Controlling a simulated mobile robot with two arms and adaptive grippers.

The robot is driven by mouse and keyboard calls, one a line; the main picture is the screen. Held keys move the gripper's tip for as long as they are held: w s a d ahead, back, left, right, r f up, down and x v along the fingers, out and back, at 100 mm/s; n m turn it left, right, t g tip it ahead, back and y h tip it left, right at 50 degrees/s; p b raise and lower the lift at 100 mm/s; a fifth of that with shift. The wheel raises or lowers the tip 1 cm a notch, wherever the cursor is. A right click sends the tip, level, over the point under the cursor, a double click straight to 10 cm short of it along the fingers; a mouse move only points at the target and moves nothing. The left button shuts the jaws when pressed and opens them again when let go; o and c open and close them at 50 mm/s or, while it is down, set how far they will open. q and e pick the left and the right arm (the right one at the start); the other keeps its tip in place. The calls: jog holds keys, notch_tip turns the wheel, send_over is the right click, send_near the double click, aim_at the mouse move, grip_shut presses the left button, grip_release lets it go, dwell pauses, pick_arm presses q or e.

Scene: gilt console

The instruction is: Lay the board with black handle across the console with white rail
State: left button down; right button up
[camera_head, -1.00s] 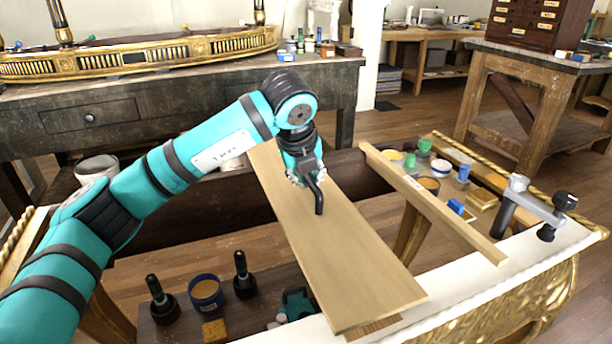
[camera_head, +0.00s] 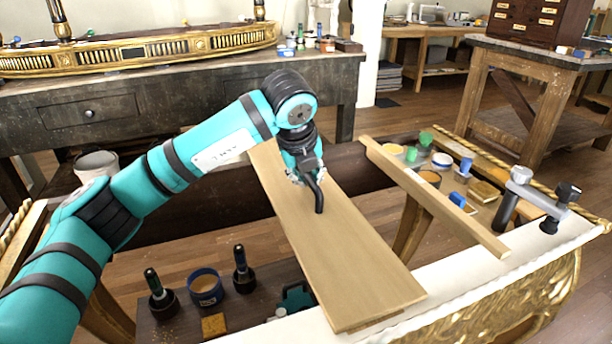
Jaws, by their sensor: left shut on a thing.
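The board with black handle (camera_head: 345,250) is a long pale wooden plank. It slants from the back, beside my left arm, to the white front rail (camera_head: 470,282) of the gilt console. Its near end is over that rail, with a strip of similar wood showing just beneath; I cannot tell whether it rests fully. My left gripper (camera_head: 306,178) is at the black handle (camera_head: 319,196) on the board's upper face and is shut on it. The fingertips are partly hidden by the wrist. My right gripper is not in view.
A second, narrower plank (camera_head: 432,198) lies across the console to the right. A grey clamp (camera_head: 520,200) stands on the rail's right part. Pots and tools (camera_head: 205,288) sit on a low shelf at left, with more pots (camera_head: 441,161) at right. A dark workbench (camera_head: 180,115) stands behind.

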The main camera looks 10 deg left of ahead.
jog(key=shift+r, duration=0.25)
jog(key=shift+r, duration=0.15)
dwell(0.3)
pick_arm(q)
jog(key=shift+f, duration=0.1)
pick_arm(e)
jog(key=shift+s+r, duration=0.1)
pick_arm(q)
jog(key=shift+f, duration=0.1)
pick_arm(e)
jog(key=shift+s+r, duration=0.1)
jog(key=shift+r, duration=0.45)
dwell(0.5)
pick_arm(q)
jog(key=c, duration=1.1)
grip_release()
jog(key=shift+f+b, duration=0.1)
jog(key=shift+b, duration=0.2)
jog(key=o, duration=0.6)
jog(key=shift+c, duration=0.2)
